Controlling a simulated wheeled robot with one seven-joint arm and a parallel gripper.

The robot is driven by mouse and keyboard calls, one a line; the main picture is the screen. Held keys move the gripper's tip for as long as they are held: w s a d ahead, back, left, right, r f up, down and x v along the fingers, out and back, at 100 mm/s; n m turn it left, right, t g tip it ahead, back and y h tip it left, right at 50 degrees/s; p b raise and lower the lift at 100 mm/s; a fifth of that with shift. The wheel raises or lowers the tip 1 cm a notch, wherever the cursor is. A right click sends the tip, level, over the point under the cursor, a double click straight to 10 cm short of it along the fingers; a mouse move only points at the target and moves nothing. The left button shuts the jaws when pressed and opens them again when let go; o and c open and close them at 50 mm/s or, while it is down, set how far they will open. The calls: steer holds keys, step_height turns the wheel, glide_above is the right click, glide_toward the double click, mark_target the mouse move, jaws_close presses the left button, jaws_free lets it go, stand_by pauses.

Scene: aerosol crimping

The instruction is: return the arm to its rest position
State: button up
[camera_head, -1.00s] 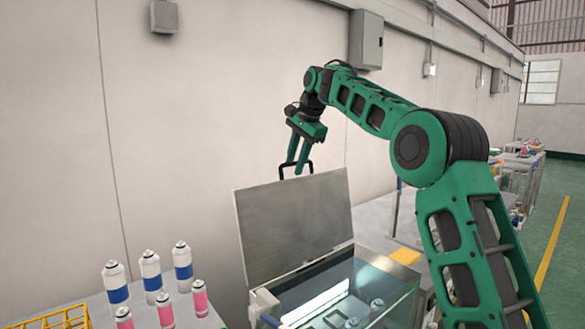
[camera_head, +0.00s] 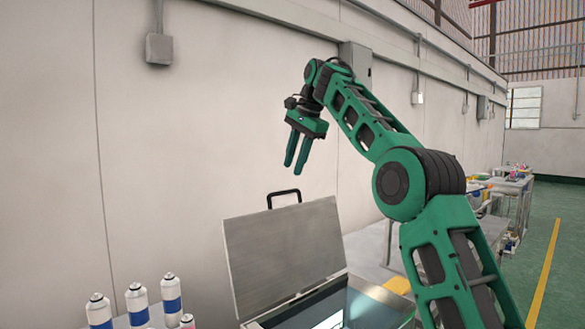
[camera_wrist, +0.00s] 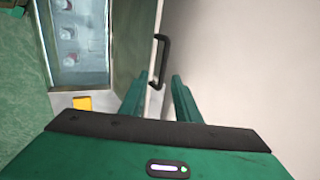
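My gripper (camera_head: 296,152) is raised in the air in the head view, above and apart from the black handle (camera_head: 284,194) of the tank's lid. Its two green fingers point down with a gap between them and nothing in it. The wrist view shows the fingers (camera_wrist: 158,92) spread, with the handle (camera_wrist: 161,62) beyond their tips. The grey metal lid (camera_head: 284,252) stands tilted open at the back of the glass tank (camera_head: 372,310).
Several white and blue aerosol cans (camera_head: 138,300) stand left of the tank. A yellow block (camera_head: 398,285) lies right of it. A grey wall box (camera_head: 355,70) is behind my arm. The air around my gripper is clear.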

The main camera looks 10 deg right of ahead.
steer(key=s+d+f+n+g+h, duration=0.1)
steer(key=s+d+f, duration=0.45)
steer(key=s, duration=0.35)
steer(key=s+d+f+n+g+h, duration=0.1)
steer(key=s+d+f, duration=0.4)
steer(key=s+d, duration=0.3)
steer(key=s+d+f+n+h, duration=0.1)
steer(key=s+d+f+n, duration=0.1)
steer(key=s+d+f, duration=0.55)
steer(key=s+f, duration=0.6)
steer(key=s, duration=0.3)
steer(key=s+f+n+g, duration=0.1)
steer(key=s+f, duration=0.4)
steer(key=s, duration=0.5)
steer(key=s+a+f+n+g+y, duration=0.1)
steer(key=s+f, duration=0.5)
steer(key=s, duration=0.4)
steer(key=shift+f, duration=0.3)
steer(key=shift+w+f, duration=0.2)
steer(key=shift+w, duration=0.4)
